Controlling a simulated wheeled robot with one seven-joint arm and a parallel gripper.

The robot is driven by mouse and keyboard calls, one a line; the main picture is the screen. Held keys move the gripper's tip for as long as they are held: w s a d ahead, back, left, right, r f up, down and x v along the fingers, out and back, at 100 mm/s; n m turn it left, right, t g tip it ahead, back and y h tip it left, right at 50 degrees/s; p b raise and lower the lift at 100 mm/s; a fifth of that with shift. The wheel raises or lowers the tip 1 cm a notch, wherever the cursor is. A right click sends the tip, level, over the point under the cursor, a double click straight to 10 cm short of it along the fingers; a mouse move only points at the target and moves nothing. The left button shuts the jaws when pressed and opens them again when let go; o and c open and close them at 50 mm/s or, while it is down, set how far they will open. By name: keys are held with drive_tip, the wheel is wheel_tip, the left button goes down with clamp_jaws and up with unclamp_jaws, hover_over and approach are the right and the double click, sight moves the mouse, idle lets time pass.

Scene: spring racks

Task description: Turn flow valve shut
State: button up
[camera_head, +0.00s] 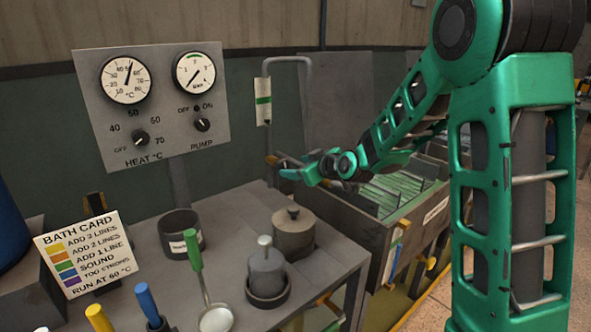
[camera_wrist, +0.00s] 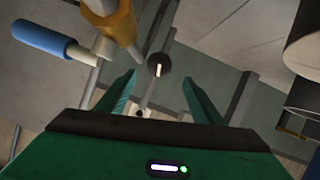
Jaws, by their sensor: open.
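The flow valve shows in the wrist view as a brass body (camera_wrist: 125,28) with a blue-sleeved lever (camera_wrist: 40,39) reaching to the left. In the head view a small brass fitting (camera_head: 271,160), apparently part of this valve, sits near the lower end of the bent grey pipe (camera_head: 309,95); the lever cannot be made out there. My gripper (camera_head: 298,166) is close beside that fitting, above the tank's left end. In the wrist view its two green fingers (camera_wrist: 160,92) are spread with nothing held between them. The lever lies outside them, up and left.
The open tank (camera_head: 435,210) stands right of the grey bench (camera_head: 245,200). The bench carries a lidded pot (camera_head: 293,236), a dark cup (camera_head: 180,236), a green-handled ladle (camera_head: 194,262) and a bath card (camera_head: 80,254). A gauge panel (camera_head: 155,100) stands behind. A dark round knob (camera_wrist: 158,66) shows beyond my fingers.

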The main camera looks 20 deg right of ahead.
sight(284, 168)
drive_tip(key=n+h, duration=0.1)
drive_tip(key=n, duration=0.2)
drive_tip(key=w+a+f+n+t+h, duration=0.1)
drive_tip(key=n, duration=0.2)
drive_tip(key=a+f+n+t+h, duration=0.1)
drive_tip(key=n, duration=0.3)
drive_tip(key=shift+w+a+f, duration=0.1)
drive_tip(key=shift+w+f, duration=0.1)
drive_tip(key=shift+w, duration=0.1)
drive_tip(key=shift+x, duration=3.75)
drive_tip(key=shift+r, duration=0.15)
drive_tip(key=c, duration=1)
drive_tip(key=shift+c, duration=0.2)
